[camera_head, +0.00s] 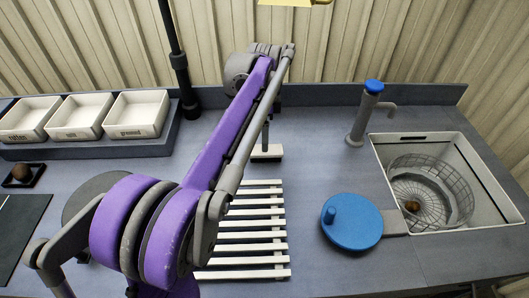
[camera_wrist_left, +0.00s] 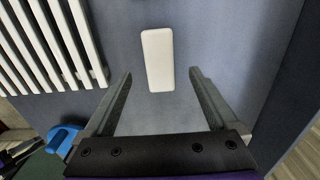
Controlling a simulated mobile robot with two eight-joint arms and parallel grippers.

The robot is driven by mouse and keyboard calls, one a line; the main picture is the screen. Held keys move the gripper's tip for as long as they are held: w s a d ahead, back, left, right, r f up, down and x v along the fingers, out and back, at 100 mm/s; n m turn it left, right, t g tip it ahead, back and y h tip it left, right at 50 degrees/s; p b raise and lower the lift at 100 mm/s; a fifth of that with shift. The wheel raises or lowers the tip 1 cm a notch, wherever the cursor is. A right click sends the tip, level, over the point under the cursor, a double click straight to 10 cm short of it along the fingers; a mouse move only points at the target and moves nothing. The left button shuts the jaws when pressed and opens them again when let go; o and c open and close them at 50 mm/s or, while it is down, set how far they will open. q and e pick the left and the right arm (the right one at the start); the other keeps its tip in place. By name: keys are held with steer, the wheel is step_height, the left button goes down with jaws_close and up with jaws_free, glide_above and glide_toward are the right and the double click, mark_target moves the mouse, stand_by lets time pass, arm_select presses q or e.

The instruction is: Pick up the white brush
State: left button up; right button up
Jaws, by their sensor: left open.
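The white brush (camera_head: 266,152) lies on the grey-blue worktop just behind the white slatted rack, partly hidden by my left arm in the head view. In the left wrist view the brush (camera_wrist_left: 158,60) is a plain white, round-cornered block. My left gripper (camera_wrist_left: 160,76) is open and empty there, its fingers on either side of the brush's near end in the picture. I cannot tell the height left between fingertips and brush. In the head view the gripper is mostly hidden behind the purple arm. My right gripper is not in view.
The white slatted rack (camera_head: 262,222) is close to the brush. A blue lid with a knob (camera_head: 352,222), a blue-capped tap (camera_head: 371,105) and a sink (camera_head: 483,190) with a wire basket stand right. Labelled white bins (camera_head: 138,113) stand left. A black post (camera_head: 180,65) rises behind.

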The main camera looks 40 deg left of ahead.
arm_select(q)
steer(key=shift+w+d+f, duration=0.1)
steer(key=shift+d+f, duration=0.05)
steer(key=shift+f, duration=3.45)
jaws_close()
step_height(320, 180, up, 10)
steer(key=shift+r, duration=0.1)
steer(key=c, duration=0.7)
jaws_free()
steer(key=c, duration=0.6)
steer(key=shift+d+f, duration=0.1)
steer(key=shift+f, duration=0.1)
